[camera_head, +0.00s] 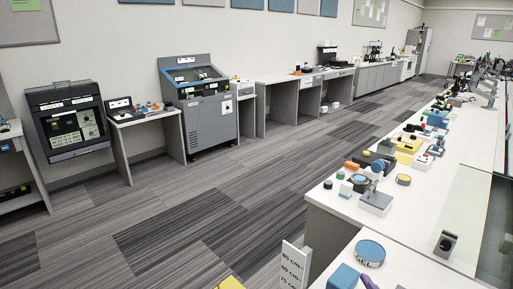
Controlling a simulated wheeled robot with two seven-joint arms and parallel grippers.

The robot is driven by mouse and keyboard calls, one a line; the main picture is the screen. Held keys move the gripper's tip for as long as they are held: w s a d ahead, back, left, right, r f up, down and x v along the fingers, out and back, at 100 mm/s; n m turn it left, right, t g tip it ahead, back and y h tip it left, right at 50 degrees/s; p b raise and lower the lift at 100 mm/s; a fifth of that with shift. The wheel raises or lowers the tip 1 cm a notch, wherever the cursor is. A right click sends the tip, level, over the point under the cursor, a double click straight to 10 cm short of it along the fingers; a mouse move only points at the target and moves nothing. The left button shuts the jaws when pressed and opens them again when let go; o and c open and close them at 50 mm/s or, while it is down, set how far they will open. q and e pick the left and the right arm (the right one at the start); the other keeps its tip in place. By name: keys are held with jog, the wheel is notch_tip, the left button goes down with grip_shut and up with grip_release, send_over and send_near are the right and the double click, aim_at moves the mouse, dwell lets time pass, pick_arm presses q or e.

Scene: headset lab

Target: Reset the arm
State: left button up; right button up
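Neither of my arms nor my grippers can be made out in the head view. The task names no separate object. The view looks across a lab room, with a long white bench (465,150) running away on the right and equipment along the left wall.
Small parts crowd the bench, including a grey stand (375,197) and a yellow block (408,144). Nearer are a round blue-topped item (370,251), a blue block (343,277) and a height sign (294,264). A black panel unit (72,122) and a grey cabinet (208,123) line the wall. The striped floor (190,205) between is clear.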

jog(key=s+a+f+m+g, duration=0.1)
jog(key=s+f, duration=0.1)
jog(key=f, duration=0.1)
jog(key=s+a+f+m, duration=0.1)
jog(key=s+f, duration=0.1)
jog(key=f, duration=0.1)
jog(key=s+a+f+m+g+y, duration=0.1)
jog(key=s+f+m, duration=0.1)
jog(key=f, duration=0.1)
jog(key=shift+s+f+g, duration=0.1)
jog(key=shift+s+g, duration=0.2)
jog(key=shift+s, duration=0.05)
pick_arm(q)
jog(key=shift+s+d+f+g, duration=0.15)
jog(key=shift+s+f+g, duration=0.15)
jog(key=shift+f, duration=0.2)
jog(key=shift+s+d+f+g, duration=0.15)
jog(key=shift+s+f+g, duration=0.1)
jog(key=shift+f, duration=0.2)
pick_arm(e)
jog(key=s+a+f+m+g, duration=0.1)
jog(key=s+a+f+m, duration=0.1)
jog(key=s, duration=0.5)
jog(key=s+a+f+m+g+y, duration=0.1)
jog(key=s+a+f+m+g, duration=0.1)
jog(key=s+f, duration=0.4)
jog(key=s+a+m, duration=0.1)
jog(key=s+m, duration=0.1)
jog(key=shift+f+m+y, duration=0.3)
jog(key=shift+f+m, duration=0.1)
